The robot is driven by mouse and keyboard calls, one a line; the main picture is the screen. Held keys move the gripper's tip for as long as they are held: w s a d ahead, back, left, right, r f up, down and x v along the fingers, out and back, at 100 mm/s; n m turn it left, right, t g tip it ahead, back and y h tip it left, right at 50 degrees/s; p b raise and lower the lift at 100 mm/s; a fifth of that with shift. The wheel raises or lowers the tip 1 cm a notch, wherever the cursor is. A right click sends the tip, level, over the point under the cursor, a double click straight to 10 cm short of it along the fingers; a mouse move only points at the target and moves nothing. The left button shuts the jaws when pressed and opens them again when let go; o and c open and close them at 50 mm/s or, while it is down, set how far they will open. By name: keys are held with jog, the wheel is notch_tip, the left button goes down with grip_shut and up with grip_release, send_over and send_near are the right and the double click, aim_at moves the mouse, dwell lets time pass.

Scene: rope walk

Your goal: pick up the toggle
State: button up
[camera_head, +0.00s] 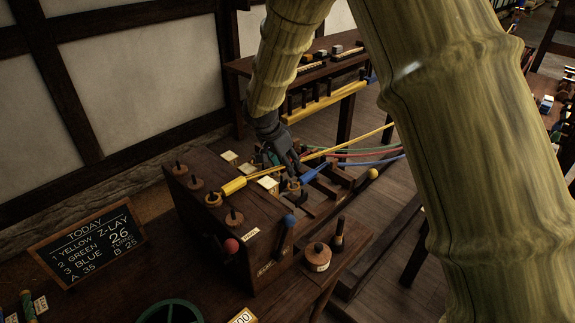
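My gripper (289,168) is dark grey and points down over the back right of a dark wooden box-like stand (208,215). Its fingertips are close to a small round wooden piece (293,185) on the stand's top. I cannot tell whether they touch it, or whether the fingers are open or shut. A yellow piece (234,186) on a yellow rope lies left of the gripper. A blue piece (314,173) on a blue rope lies right of it. No piece can be named the toggle for certain; it may be hidden by my gripper.
Yellow, green, red and blue ropes stretch away to the right. A chalkboard (87,243) leans at the left. A wooden spool (317,257) stands on the bench at the right. A shelf with a yellow rail (323,102) stands behind. My arm hides much of the right side.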

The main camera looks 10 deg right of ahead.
jog(key=shift+w+f, duration=0.5)
jog(key=shift+f, duration=0.05)
jog(key=shift+w+f, duration=0.25)
jog(key=shift+w, duration=0.05)
jog(key=shift+c, duration=0.8)
jog(key=shift+s+r, duration=0.35)
jog(key=shift+r, duration=0.05)
jog(key=c, duration=0.8)
jog(key=shift+w+f, duration=0.15)
notch_tip(320, 180, up, 10)
jog(key=b, duration=0.2)
